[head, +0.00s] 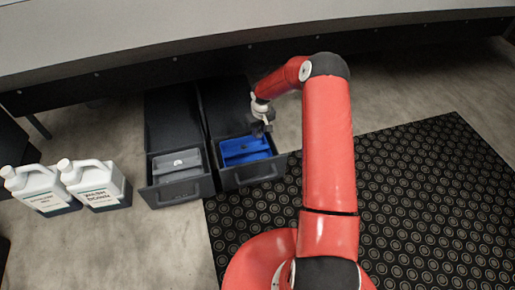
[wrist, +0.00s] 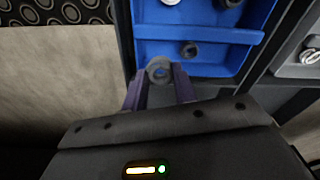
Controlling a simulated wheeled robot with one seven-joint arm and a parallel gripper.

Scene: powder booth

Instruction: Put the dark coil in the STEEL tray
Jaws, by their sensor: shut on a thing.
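My gripper (wrist: 159,88) is shut on a dark grey ring-shaped piece, which looks like the dark coil (wrist: 159,63). In the head view my gripper (head: 261,128) hangs over the back of the blue tray (head: 248,156), which sits in the right drawer. The grey tray (head: 178,167) sits in the left drawer; a light coil (wrist: 311,56) in it shows at the right edge of the wrist view. I can read no STEEL label on either tray.
The blue tray holds another dark ring (wrist: 189,50) and, at the wrist view's top edge, a light piece (wrist: 170,2) and a dark one. Two white jugs (head: 97,184) stand left of the drawers. A patterned mat (head: 420,190) covers the floor at right.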

